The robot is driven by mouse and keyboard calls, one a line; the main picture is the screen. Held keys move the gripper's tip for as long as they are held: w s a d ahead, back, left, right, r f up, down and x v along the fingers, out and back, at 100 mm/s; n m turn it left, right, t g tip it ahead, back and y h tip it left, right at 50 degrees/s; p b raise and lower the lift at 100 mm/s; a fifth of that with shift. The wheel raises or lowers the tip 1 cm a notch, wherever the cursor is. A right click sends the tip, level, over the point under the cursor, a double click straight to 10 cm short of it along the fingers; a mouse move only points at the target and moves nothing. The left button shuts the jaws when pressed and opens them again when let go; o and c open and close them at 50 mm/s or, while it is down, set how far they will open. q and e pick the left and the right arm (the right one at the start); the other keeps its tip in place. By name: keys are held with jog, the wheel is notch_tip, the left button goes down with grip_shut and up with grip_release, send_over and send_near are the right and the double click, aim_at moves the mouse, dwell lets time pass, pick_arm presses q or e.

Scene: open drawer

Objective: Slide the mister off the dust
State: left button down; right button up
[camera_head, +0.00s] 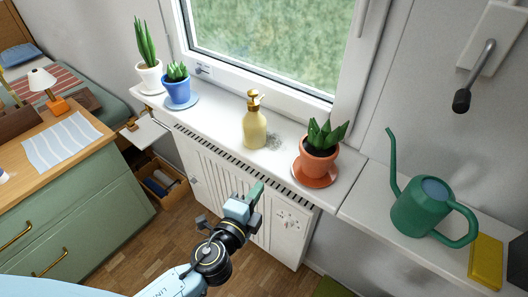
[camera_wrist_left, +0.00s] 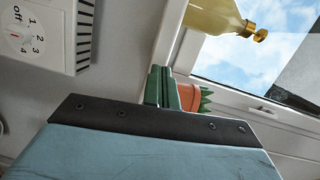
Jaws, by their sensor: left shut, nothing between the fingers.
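The mister (camera_head: 255,126) is a yellow bottle with a gold pump top. It stands upright on the white windowsill, with the grey dust patch (camera_head: 273,141) showing beside its right side. Whether dust lies under its base is hidden. In the left wrist view the mister (camera_wrist_left: 213,15) shows at the top, cut by the frame edge. My left gripper (camera_head: 257,190), with green fingertips, is shut and empty. It is in front of the radiator, apart from the mister. Its shut fingers (camera_wrist_left: 162,88) also show in the left wrist view. My right gripper is not in view.
A terracotta potted plant (camera_head: 319,150) on a saucer stands right of the dust. Blue (camera_head: 177,88) and white (camera_head: 149,75) pots stand at the sill's left. A green watering can (camera_head: 421,208) and yellow sponge-like block (camera_head: 486,261) sit on the right shelf. The radiator (camera_head: 225,170) is below the sill.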

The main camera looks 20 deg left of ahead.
aim_at(225, 131)
pick_arm(q)
jog(key=shift+m+t, duration=0.4)
jog(key=shift+t, duration=0.2)
jog(key=w+r, duration=0.1)
jog(key=w, duration=0.2)
jog(key=w+d+r, duration=0.1)
jog(key=w, duration=0.2)
jog(key=w+d+r+p, duration=0.1)
jog(key=w+r, duration=0.1)
jog(key=w, duration=0.2)
jog(key=shift+d, duration=0.15)
jog(key=a, duration=0.1)
jog(key=w+a, duration=0.1)
jog(key=a, duration=0.1)
jog(key=shift+w+a+f, duration=0.1)
jog(key=shift+w+a, duration=0.15)
jog(key=shift+a, duration=0.1)
jog(key=shift+a, duration=0.15)
jog(key=w+a+b, duration=0.1)
jog(key=w+a, duration=0.1)
jog(key=a, duration=0.2)
jog(key=w+a+b, duration=0.1)
jog(key=a, duration=0.4)
jog(key=w+a+b, duration=0.1)
jog(key=w+a, duration=0.1)
jog(key=a, duration=0.2)
jog(key=shift+w+a, duration=0.3)
jog(key=shift+w, duration=0.05)
